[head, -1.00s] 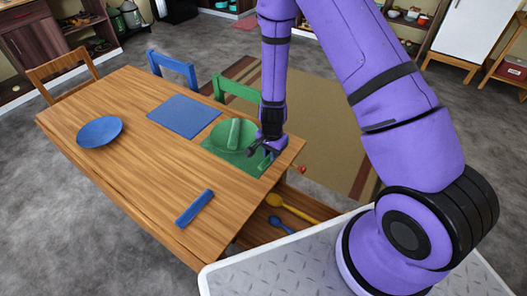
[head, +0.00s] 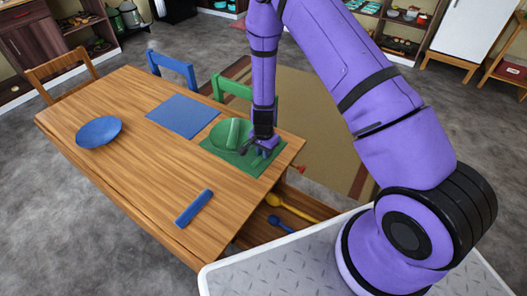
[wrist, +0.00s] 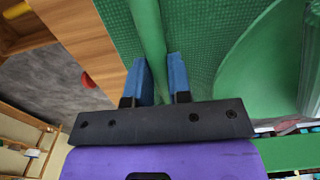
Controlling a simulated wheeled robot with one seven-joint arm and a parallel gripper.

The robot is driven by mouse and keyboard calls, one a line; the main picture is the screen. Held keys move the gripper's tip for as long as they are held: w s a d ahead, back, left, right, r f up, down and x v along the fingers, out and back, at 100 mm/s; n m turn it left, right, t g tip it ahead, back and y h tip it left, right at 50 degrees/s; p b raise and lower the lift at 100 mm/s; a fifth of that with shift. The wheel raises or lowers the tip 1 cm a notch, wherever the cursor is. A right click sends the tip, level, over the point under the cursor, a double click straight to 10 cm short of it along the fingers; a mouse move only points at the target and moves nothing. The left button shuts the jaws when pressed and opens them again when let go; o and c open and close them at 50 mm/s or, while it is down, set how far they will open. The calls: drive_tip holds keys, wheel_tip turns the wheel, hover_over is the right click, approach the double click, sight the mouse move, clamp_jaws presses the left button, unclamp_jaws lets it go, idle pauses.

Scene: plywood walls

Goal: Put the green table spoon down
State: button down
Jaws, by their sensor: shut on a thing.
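My gripper (head: 262,147) is over the green placemat (head: 247,166) at the table's right end. In the wrist view, its blue fingers (wrist: 157,78) are shut around the handle of the green table spoon (wrist: 147,35). The spoon runs along the placemat (wrist: 200,30), near the mat's edge and beside the green plate (wrist: 262,65). I cannot tell whether the spoon touches the mat. In the head view the gripper mostly hides the spoon. The plate (head: 219,142) carries a green rolled item (head: 233,133).
The wooden table (head: 130,165) also holds a blue placemat (head: 183,115), a blue plate (head: 99,131) and a blue roll (head: 193,208). An open drawer below shows a yellow utensil (head: 293,207) and a blue one (head: 279,223). A green chair (head: 231,88) stands behind the table.

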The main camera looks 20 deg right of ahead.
drive_tip(key=c, duration=1.1)
unclamp_jaws()
drive_tip(key=shift+f, duration=0.1)
drive_tip(key=shift+o, duration=0.2)
wheel_tip(320, 180, up, 12)
drive_tip(key=shift+r, duration=0.25)
drive_tip(key=s+d+r+n+t+y, duration=0.1)
drive_tip(key=s+r+n, duration=0.25)
drive_tip(key=r, duration=0.95)
drive_tip(key=s+d+r+n+t+y, duration=0.15)
drive_tip(key=s+r, duration=0.25)
drive_tip(key=r, duration=1)
drive_tip(key=s+d+r+n+t+h, duration=0.1)
drive_tip(key=s+d+r+n, duration=0.1)
drive_tip(key=s+r, duration=0.5)
drive_tip(key=s+d+r+n+t+h, duration=0.1)
drive_tip(key=s+r, duration=0.5)
drive_tip(key=s, duration=0.8)
drive_tip(key=shift+s+d+r+n+t, duration=0.4)
drive_tip(key=shift+d+n, duration=0.3)
drive_tip(key=shift+n, duration=0.7)
drive_tip(key=shift+h, duration=0.25)
